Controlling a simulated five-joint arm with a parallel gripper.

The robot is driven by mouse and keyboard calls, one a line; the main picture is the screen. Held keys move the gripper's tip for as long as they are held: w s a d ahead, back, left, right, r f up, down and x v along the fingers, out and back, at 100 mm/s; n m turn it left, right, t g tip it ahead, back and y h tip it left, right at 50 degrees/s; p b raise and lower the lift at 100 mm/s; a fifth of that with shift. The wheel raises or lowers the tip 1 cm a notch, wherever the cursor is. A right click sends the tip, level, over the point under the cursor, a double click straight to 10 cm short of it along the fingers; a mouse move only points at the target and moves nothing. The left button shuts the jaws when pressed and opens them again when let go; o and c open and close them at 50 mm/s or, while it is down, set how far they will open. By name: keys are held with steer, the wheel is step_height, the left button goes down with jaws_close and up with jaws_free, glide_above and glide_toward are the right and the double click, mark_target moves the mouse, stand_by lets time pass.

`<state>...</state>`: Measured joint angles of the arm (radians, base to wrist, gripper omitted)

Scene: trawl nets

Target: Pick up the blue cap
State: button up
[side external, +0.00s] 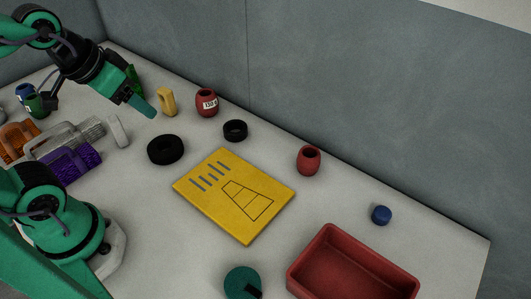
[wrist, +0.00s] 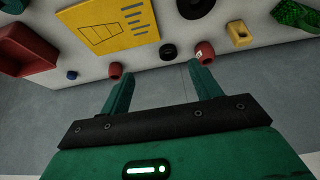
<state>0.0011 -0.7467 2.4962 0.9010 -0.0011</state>
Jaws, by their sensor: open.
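The blue cap (side external: 381,215) is a small, short round piece. It sits alone on the grey table at the right, near the back wall and behind the red tray. It also shows small at the left of the wrist view (wrist: 71,75). My gripper (side external: 144,92) is raised over the far left of the table, well away from the cap. In the wrist view its two green fingers (wrist: 160,72) are spread apart with nothing between them.
A red tray (side external: 328,274) stands at the front right, beside a dark green round piece (side external: 240,281). A yellow booklet (side external: 205,185) lies mid-table. Red pots (side external: 308,161) (side external: 206,104) and black rings (side external: 166,150) (side external: 235,131) stand around it. Clutter fills the left. The wall borders the back.

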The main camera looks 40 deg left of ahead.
steer(key=w+d+r+g, duration=0.1)
steer(key=w+d+r, duration=0.25)
steer(key=w, duration=0.25)
steer(key=w+d+r, duration=0.3)
steer(key=w+d, duration=0.1)
steer(key=w, duration=0.3)
steer(key=w+d+f+m+g+h, duration=0.1)
steer(key=w+d+f+g, duration=0.1)
steer(key=w+d, duration=0.95)
steer(key=g+y, duration=0.1)
steer(key=g, duration=0.2)
glide_above(383, 212)
steer(key=shift+m, duration=0.4)
steer(key=f, duration=2)
steer(key=shift+w+a+f, duration=0.15)
steer(key=shift+w+a, duration=0.15)
steer(key=shift+s+d+f, duration=0.25)
steer(key=shift+d+f, duration=0.15)
steer(key=shift+f, duration=0.1)
steer(key=shift+a+f, duration=0.15)
steer(key=shift+f, duration=3.75)
